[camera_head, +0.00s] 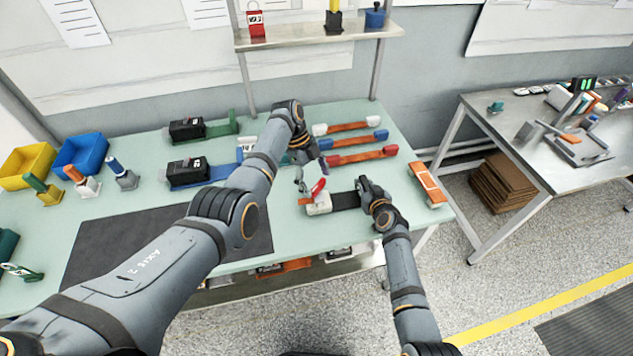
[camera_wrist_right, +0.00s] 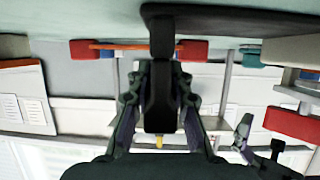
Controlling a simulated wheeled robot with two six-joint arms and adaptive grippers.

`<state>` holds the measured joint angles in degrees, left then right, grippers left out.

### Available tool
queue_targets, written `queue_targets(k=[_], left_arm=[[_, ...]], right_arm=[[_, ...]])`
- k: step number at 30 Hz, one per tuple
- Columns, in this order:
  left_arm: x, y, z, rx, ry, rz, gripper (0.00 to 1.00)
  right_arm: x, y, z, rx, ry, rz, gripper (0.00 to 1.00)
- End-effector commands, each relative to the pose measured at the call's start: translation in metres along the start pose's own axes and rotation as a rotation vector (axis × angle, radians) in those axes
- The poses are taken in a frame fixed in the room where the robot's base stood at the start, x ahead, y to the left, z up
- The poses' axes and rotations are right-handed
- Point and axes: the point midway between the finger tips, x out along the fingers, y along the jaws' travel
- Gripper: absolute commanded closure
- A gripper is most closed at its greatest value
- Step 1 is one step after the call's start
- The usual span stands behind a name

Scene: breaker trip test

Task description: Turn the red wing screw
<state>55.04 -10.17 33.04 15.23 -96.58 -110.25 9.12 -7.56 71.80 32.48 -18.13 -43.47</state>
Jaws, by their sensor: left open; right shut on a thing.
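The red wing screw (camera_head: 318,188) stands tilted on a pale clamp block (camera_head: 319,207) on the green table. A black bar (camera_head: 345,200) runs right from the block. My right gripper (camera_head: 366,192) is shut on the bar's right end. In the right wrist view the black bar (camera_wrist_right: 160,95) sits between the fingers, and a red part (camera_wrist_right: 293,123), perhaps the wing screw, shows at the right. My left gripper (camera_head: 302,182) is open, pointing down just left of the red wing screw. I cannot tell whether they touch.
Bars with white, blue and red ends (camera_head: 360,155) lie behind the grippers. Black-boxed tools (camera_head: 188,130) lie further left. A dark mat (camera_head: 110,240) lies at the front left, partly under my left arm. An orange piece (camera_head: 427,184) lies by the right edge.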

Motion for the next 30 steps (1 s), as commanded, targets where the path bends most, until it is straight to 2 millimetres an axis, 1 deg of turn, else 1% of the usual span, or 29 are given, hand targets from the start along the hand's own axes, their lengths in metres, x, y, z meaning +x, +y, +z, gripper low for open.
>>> queue_targets(k=[3,10,22,30], left_arm=[[0.0059,0.0002,0.0000,0.000,0.000,0.000,0.15],[0.0066,0.0001,0.0000,0.000,0.000,0.000,0.15],[0.0064,0.0003,0.0000,-0.001,0.000,0.000,0.69],[0.0071,0.0003,0.0002,-0.030,0.000,-0.012,0.70]], right_arm=[[0.0000,-0.0001,0.0001,0.000,0.000,0.000,1.00],[0.0000,-0.0001,0.0000,0.000,0.000,0.000,1.00],[0.0000,0.0000,0.0000,0.000,0.000,0.000,1.00],[0.0000,0.0001,-0.0001,0.000,0.000,0.000,1.00]])
